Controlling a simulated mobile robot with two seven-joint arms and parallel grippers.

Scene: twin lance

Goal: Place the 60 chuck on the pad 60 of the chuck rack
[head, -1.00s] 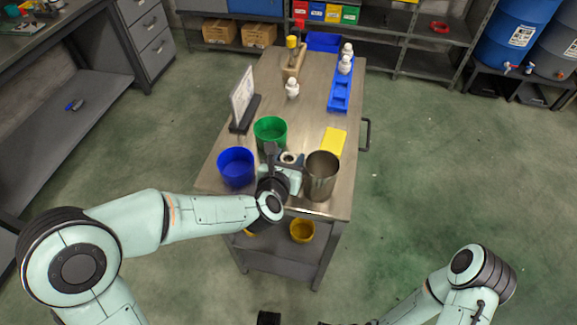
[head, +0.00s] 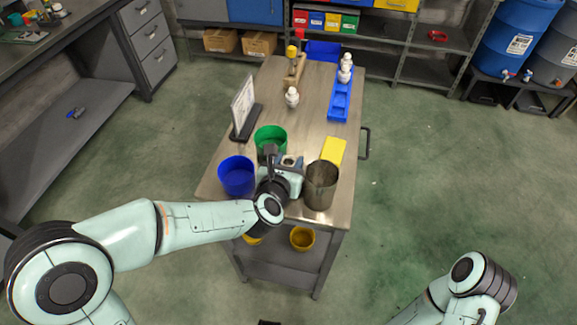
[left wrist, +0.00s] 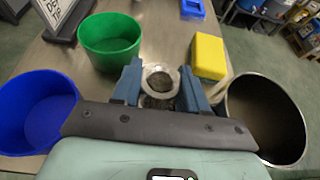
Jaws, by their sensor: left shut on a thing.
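My left gripper (head: 290,163) is low over the near end of the steel cart, between the blue cup and the metal cup. In the left wrist view its two blue fingers (left wrist: 160,88) are shut on a round, hollow, metal-looking piece (left wrist: 160,78); I cannot read a size on it. The blue rack (head: 339,100) on the cart's far right side carries white bulbous pieces (head: 345,72) at its far part, and its near part looks bare. Another white piece (head: 292,97) stands on the cart left of the rack. No pad numbers are legible. My right gripper is out of view.
A blue cup (head: 237,177), a green cup (head: 270,137), a metal cup (head: 320,186) and a yellow block (head: 333,150) crowd the gripper. A sign stand (head: 244,106) is at the left edge. A wooden holder (head: 295,70) stands at the back. The cart's middle is clear.

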